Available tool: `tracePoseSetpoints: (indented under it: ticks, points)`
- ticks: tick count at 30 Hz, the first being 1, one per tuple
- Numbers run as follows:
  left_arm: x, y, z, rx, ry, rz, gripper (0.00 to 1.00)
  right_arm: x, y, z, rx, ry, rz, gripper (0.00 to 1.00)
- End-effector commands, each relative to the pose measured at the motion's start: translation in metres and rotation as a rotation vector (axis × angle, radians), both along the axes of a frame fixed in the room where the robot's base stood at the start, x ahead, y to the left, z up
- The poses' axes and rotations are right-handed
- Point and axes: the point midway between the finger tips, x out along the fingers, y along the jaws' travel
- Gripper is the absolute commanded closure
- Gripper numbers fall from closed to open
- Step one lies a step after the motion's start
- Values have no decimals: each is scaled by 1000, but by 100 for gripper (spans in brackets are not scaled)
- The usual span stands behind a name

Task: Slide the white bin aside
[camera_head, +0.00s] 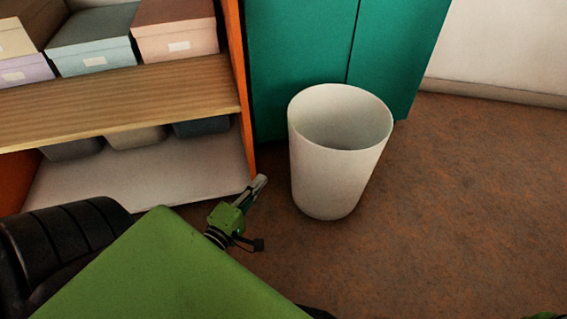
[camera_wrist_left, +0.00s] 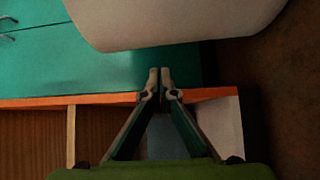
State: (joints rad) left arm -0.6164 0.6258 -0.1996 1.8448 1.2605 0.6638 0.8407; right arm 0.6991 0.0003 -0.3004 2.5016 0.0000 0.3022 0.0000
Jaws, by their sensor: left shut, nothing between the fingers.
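The white bin (camera_head: 337,180) stands upright on the brown floor in front of a teal cabinet. It is open at the top and looks empty as far down as I can see. My left gripper (camera_head: 261,181) is to the left of the bin, with a gap between them in the head view. In the left wrist view the gripper (camera_wrist_left: 160,72) has its fingertips together with nothing between them. The bin (camera_wrist_left: 185,18) fills the top of that view, beyond the fingertips. My right gripper is not in view.
A shelf unit (camera_head: 120,103) with orange sides stands at the left, close to my left gripper, holding pastel boxes and dark bins. The teal cabinet (camera_head: 300,60) is behind the bin. The floor (camera_head: 470,200) to the right of the bin is clear.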

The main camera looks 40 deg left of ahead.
Motion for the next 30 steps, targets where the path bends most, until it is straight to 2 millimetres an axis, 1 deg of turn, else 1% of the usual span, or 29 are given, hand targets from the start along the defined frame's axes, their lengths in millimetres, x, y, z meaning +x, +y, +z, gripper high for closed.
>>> tracePoseSetpoints:
  ticks: [1,6,8,12,15,19,30]
  points:
    - [13,1,-3,-1,-7,-1,100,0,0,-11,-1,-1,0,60]
    - [50,6,-4,1,-5,-1,100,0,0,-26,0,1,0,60]
    - [62,7,-3,1,-5,-1,100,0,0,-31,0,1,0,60]
    - [77,-7,-2,-3,-2,-2,100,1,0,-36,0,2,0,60]
    - [84,-13,-1,0,-1,-1,100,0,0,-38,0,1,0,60]
    - [89,-17,-1,3,1,-1,100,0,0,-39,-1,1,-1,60]
    - [90,-18,0,3,2,-1,100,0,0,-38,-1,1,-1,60]
